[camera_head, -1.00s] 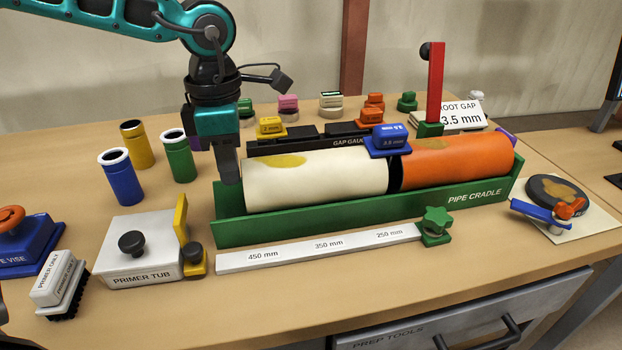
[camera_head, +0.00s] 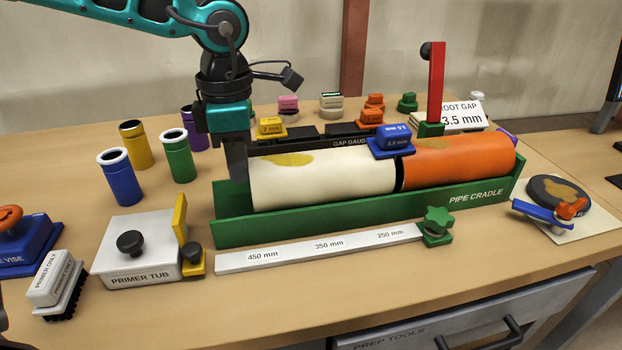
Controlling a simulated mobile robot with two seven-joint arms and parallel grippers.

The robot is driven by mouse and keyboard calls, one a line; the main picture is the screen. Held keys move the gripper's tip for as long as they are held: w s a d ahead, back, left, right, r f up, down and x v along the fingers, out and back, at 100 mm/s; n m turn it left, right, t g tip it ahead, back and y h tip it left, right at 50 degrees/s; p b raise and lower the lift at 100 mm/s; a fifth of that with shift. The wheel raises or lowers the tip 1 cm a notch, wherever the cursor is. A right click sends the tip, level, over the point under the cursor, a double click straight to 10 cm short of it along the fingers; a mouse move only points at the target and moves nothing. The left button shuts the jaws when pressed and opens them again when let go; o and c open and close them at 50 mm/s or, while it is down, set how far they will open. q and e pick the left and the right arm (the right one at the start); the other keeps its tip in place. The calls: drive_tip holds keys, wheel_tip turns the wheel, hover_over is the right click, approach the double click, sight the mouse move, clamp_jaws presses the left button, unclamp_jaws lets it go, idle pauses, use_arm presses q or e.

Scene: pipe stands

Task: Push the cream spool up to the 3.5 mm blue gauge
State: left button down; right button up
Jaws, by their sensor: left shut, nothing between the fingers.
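The cream spool (camera_head: 325,176) lies in the green pipe cradle (camera_head: 300,226), a yellow patch on its upper left. The orange spool (camera_head: 458,160) lies to its right in the same cradle. The blue 3.5 mm gauge (camera_head: 391,141) sits over the joint between the two, its lower part hidden. Only a narrow dark gap shows below it, and I cannot tell whether the cream spool touches the gauge. My left gripper (camera_head: 238,182) is shut and points down at the cream spool's left end, seemingly against it. My right gripper is not in view.
A gauge rack (camera_head: 335,142) stands behind the cradle, with a yellow gauge (camera_head: 270,127) at its left. A red upright (camera_head: 436,85) stands behind the orange spool. A ruler bar (camera_head: 320,248) lies in front. Green (camera_head: 177,158) and blue (camera_head: 121,180) cups stand left.

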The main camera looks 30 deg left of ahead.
use_arm(q)
drive_tip(key=shift+w+d, duration=0.4)
drive_tip(key=shift+d, duration=0.1)
idle(0.5)
drive_tip(key=shift+s+a+b, duration=0.1)
drive_tip(key=shift+b, duration=0.2)
drive_tip(key=shift+s+a, duration=0.4)
drive_tip(key=shift+a, duration=0.05)
wheel_tip(320, 180, up, 8)
drive_tip(key=p, duration=0.5)
idle(0.6)
idle(0.4)
